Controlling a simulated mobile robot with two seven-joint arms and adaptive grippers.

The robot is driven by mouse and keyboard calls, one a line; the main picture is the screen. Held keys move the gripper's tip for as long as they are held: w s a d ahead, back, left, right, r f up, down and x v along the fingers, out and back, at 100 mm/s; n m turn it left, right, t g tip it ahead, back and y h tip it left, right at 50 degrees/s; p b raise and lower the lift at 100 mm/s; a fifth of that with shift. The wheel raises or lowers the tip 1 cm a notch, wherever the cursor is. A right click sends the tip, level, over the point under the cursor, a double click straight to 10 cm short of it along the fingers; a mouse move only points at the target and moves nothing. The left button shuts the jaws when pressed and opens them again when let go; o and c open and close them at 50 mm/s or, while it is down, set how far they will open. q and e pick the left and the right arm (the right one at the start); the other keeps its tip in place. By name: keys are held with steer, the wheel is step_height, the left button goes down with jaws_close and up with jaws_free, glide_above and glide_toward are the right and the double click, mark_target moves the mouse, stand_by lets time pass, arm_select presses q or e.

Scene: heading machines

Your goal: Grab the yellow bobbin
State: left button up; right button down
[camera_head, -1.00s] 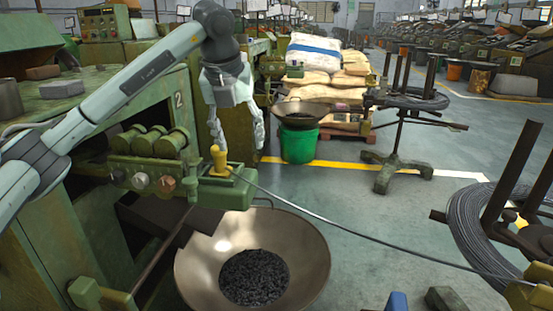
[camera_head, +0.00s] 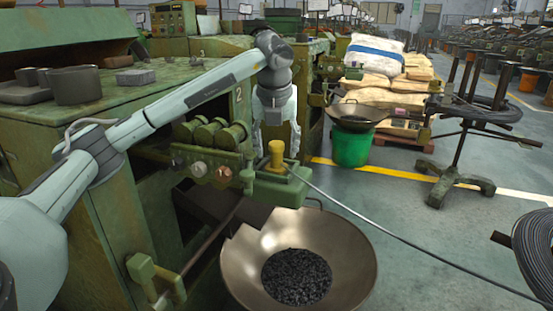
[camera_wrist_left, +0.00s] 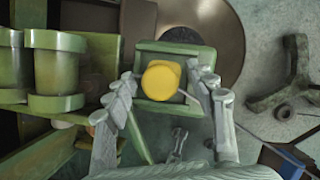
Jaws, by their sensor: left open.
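The yellow bobbin (camera_head: 276,153) stands upright on a green block (camera_head: 280,183) at the side of the green machine, above a large metal bowl. My left gripper (camera_head: 277,142) points down over the bobbin, with its fingers apart on either side of it. In the left wrist view the bobbin (camera_wrist_left: 160,82) shows from above between the open fingertips (camera_wrist_left: 165,84), with gaps on both sides. Its lower part is partly hidden by its top. My right gripper is not in view.
The metal bowl (camera_head: 237,267) with dark small pieces is below the block. Green rollers (camera_head: 208,133) and knobs on the machine are just left of the bobbin. A wire (camera_head: 385,232) runs from the block to the lower right. A green bucket (camera_head: 352,147) stands behind.

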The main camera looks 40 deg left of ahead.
arm_select(q)
steer(key=shift+c, duration=0.6)
jaws_close()
